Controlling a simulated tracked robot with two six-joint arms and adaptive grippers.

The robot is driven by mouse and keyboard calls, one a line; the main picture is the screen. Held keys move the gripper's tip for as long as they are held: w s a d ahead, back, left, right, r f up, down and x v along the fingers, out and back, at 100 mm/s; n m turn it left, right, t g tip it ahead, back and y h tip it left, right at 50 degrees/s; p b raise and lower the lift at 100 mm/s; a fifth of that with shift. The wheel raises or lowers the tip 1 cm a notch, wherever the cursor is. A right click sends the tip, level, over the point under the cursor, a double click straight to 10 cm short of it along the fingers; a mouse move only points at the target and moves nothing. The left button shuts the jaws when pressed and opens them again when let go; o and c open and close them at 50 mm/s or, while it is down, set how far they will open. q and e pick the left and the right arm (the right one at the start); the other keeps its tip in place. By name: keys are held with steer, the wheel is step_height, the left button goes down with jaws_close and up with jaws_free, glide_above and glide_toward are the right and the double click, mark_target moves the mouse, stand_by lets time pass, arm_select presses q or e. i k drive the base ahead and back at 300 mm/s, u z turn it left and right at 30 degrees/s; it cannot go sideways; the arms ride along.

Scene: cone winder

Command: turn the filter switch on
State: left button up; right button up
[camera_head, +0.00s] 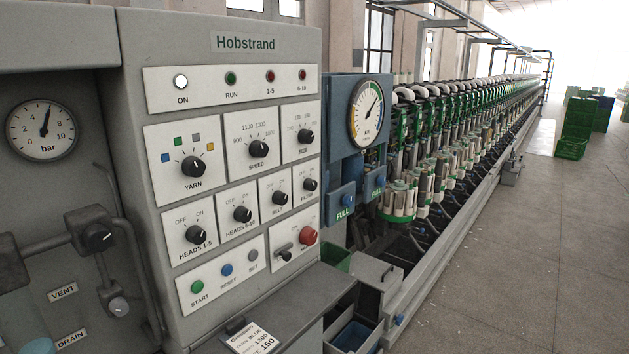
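The filter switch (310,184) is a small black rotary knob. It sits at the right end of the row of OFF/ON knobs on the grey Hobstrand control panel (222,130). Its plate has small marks above the knob and a label below that seems to read FILTER. The knob's pointer is too small to tell which mark it faces. Neither of my grippers is in view, and nothing covers the switch.
Nearby knobs are HEADS 1-5 (196,234), HEADS 6-10 (242,213) and another black knob (279,198). A red mushroom button (309,235) sits below the switch. A ledge with a card (250,338) juts out under the panel. Open floor (520,260) lies right.

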mark_target(309, 183)
steer(key=z, duration=0.05)
steer(key=i, duration=0.75)
steer(key=u, duration=0.6)
steer(key=k, duration=0.35)
steer(key=u, duration=0.4)
